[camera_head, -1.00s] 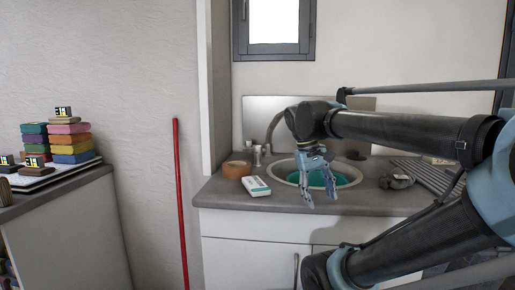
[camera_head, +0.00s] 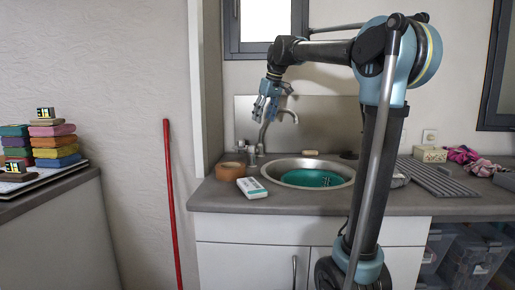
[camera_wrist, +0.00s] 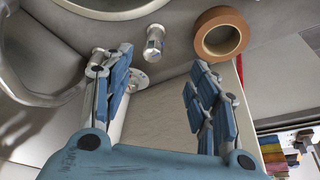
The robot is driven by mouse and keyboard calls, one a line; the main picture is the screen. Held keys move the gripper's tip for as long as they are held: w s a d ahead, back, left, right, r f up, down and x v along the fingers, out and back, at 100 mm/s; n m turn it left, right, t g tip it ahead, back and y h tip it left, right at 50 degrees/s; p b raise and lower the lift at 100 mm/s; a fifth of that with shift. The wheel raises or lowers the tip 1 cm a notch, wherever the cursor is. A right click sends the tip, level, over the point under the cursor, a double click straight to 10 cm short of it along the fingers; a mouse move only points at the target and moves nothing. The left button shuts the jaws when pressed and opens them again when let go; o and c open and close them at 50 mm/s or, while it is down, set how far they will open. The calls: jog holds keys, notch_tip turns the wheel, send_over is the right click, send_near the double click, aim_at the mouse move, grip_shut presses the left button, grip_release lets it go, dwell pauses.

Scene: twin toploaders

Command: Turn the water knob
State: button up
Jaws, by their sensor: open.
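My gripper (camera_head: 267,108) hangs fingers-down above the back left of the sink, close to the tall metal faucet (camera_head: 287,112). It is open and empty. In the wrist view, my gripper (camera_wrist: 160,92) has its two blue fingers spread apart. The faucet's round base flange (camera_wrist: 138,81) shows between them, beside the left finger, which partly covers the faucet. A short chrome fitting (camera_wrist: 97,63) shows just behind the left finger; I cannot tell whether it is the water knob. A separate chrome cylinder (camera_wrist: 154,43) stands beyond the fingertips; it is small in the head view (camera_head: 251,155).
The round sink (camera_head: 290,163) holds a teal basin (camera_head: 312,177). A brown tape roll (camera_head: 230,171) and a white box (camera_head: 252,188) lie left of it. The wall is close behind the faucet. A red pole (camera_head: 170,205) leans left of the cabinet.

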aim_at(251, 149)
jog(key=w+x, duration=0.1)
jog(key=x, duration=0.4)
jog(key=w+a+r+x, duration=0.1)
jog(key=x, duration=0.5)
jog(key=w+x, duration=0.1)
jog(key=x, duration=0.5)
jog(key=shift+w+a, duration=0.1)
jog(key=shift+a, duration=0.3)
jog(key=shift+r, duration=0.1)
jog(key=c, duration=1)
